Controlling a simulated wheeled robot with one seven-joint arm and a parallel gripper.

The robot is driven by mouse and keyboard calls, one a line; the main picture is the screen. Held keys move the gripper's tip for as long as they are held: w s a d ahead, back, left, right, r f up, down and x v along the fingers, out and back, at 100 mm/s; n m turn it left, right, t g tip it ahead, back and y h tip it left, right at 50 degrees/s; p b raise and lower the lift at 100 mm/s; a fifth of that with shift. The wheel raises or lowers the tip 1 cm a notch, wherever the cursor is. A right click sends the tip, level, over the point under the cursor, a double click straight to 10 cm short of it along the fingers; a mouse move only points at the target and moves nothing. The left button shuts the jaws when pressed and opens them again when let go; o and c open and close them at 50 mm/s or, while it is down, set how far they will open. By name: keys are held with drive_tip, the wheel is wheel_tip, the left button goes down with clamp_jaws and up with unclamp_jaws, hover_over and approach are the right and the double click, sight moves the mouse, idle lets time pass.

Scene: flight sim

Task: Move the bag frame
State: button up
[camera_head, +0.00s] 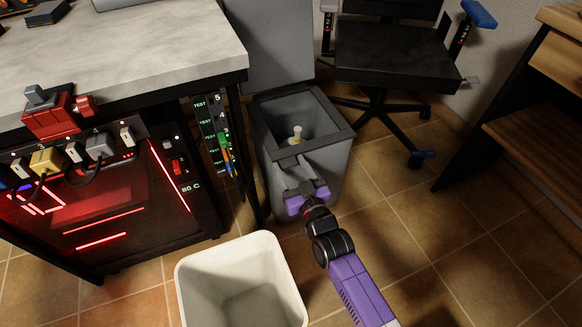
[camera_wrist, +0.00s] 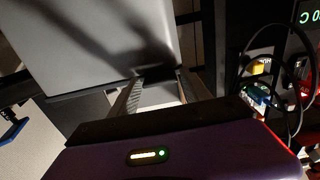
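The bag frame (camera_head: 340,140) is a dark square rim on top of the tall grey bin (camera_head: 325,175). The bin's grey lid (camera_head: 268,50) stands raised behind it, and a large pale grey panel fills the upper wrist view. My gripper (camera_head: 283,163) reaches over the near side of the frame, partly hiding it. In the wrist view my gripper (camera_wrist: 160,76) has its two fingers apart, with a pale patch between them and nothing clearly held. I cannot tell whether the fingers touch the frame. A small white and yellow object (camera_head: 297,136) shows inside the bin.
An open white bin (camera_head: 183,280) stands in front. A grey-topped table (camera_head: 130,55) with red-lit equipment (camera_head: 120,205) and plugs is at left. A black office chair (camera_head: 390,52) is behind, and a wooden shelf (camera_head: 535,120) at right. Tiled floor is clear at lower right.

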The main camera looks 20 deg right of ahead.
clamp_jaws()
drive_tip(key=shift+r, duration=0.1)
